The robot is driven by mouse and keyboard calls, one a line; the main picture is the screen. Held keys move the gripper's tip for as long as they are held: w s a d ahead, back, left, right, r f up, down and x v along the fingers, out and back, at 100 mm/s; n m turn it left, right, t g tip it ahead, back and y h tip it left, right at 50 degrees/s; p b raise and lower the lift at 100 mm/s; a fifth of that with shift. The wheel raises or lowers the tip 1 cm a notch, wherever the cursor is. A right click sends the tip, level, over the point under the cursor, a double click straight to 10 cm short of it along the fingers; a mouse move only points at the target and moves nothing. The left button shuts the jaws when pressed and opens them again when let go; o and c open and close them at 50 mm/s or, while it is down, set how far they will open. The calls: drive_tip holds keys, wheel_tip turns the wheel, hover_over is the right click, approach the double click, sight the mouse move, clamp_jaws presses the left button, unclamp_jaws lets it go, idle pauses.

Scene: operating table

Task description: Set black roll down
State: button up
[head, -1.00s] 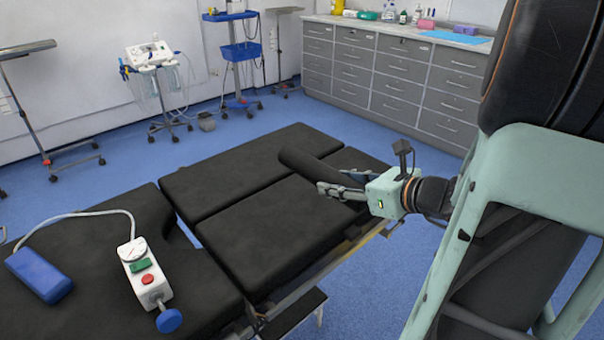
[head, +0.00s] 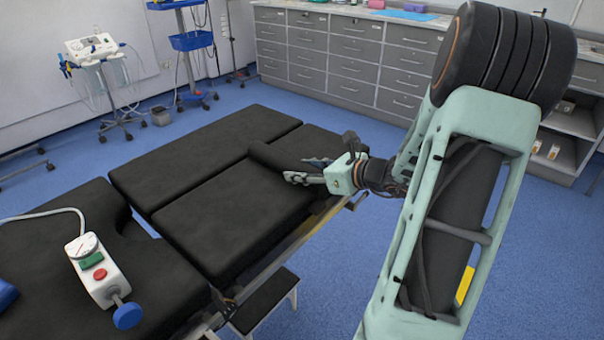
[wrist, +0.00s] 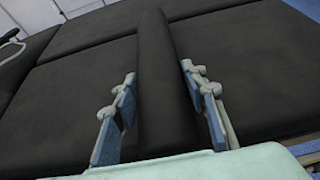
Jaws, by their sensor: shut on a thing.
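The black roll (head: 272,155) is a long dark cylinder over the right-hand rear section of the black operating table (head: 215,207). In the wrist view the roll (wrist: 163,60) runs lengthwise between the two blue-padded fingers of my gripper (wrist: 164,95). My gripper (head: 304,171) is shut on the roll near the table's right edge. The roll looks about level, at or very close to the padded surface. Whether its underside touches the padding cannot be told, black against black. Its near end is hidden by my gripper.
A white control box (head: 97,272) with a blue knob lies on the left table section. A step stool (head: 262,303) stands beside the table. Grey drawer cabinets (head: 340,60), a blue trolley (head: 192,45) and a white device on a stand (head: 92,47) are behind. Table padding left of the roll is clear.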

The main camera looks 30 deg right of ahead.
drive_tip(key=shift+f, duration=0.15)
drive_tip(key=o, duration=1.3)
drive_tip(key=shift+s+d+r, duration=0.1)
drive_tip(key=shift+s+r, duration=0.15)
drive_tip(key=shift+r, duration=0.1)
drive_tip(key=p+v, duration=0.3)
drive_tip(key=v, duration=0.8)
drive_tip(key=shift+s, duration=0.2)
